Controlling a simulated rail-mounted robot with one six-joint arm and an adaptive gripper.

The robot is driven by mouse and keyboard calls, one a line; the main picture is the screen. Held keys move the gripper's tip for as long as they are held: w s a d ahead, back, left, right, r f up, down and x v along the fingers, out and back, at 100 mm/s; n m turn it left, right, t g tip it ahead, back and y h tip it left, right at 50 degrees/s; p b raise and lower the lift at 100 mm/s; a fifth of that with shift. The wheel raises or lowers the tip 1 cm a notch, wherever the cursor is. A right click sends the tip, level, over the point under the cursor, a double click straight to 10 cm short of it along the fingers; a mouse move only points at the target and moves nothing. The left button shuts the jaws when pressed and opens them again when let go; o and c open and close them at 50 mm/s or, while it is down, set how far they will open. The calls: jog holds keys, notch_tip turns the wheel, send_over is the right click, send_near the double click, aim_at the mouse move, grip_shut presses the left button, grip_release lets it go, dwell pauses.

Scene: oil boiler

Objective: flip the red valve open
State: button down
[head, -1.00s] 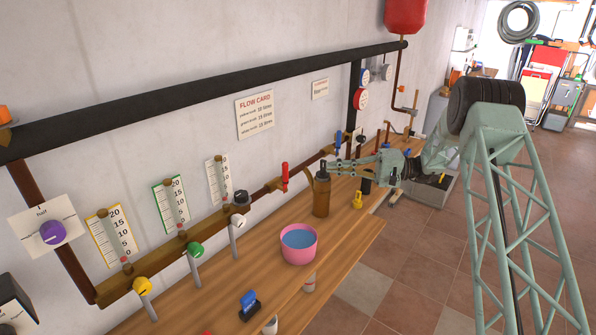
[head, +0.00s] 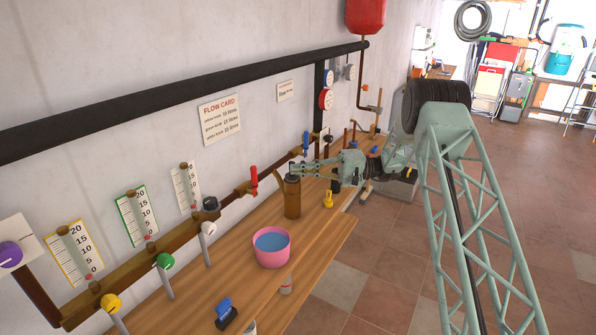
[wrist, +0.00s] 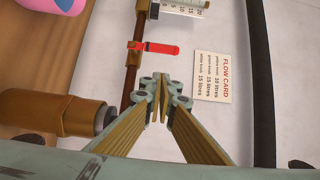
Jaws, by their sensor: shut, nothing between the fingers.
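The red valve (head: 254,178) is a red lever on a brass body on the brown wall pipe, above the bench. Its lever points up, across the pipe. In the wrist view the red lever (wrist: 161,49) lies crosswise to the pipe, beyond my fingertips. My gripper (head: 291,168) is to the right of the valve in the head view, above the bench and clear of the lever. In the wrist view my gripper (wrist: 166,90) has its fingertips together with nothing between them.
A brown can (head: 292,198) stands on the bench just below my gripper. A pink bucket (head: 271,247) is nearer on the bench. A blue-handled valve (head: 306,142) is on the pipe close behind my fingers. A flow card (wrist: 212,77) is on the wall.

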jog(key=s+a, duration=0.2)
jog(key=a, duration=0.9)
jog(key=shift+s+b, duration=0.3)
jog(key=shift+b, duration=0.05)
dwell(0.4)
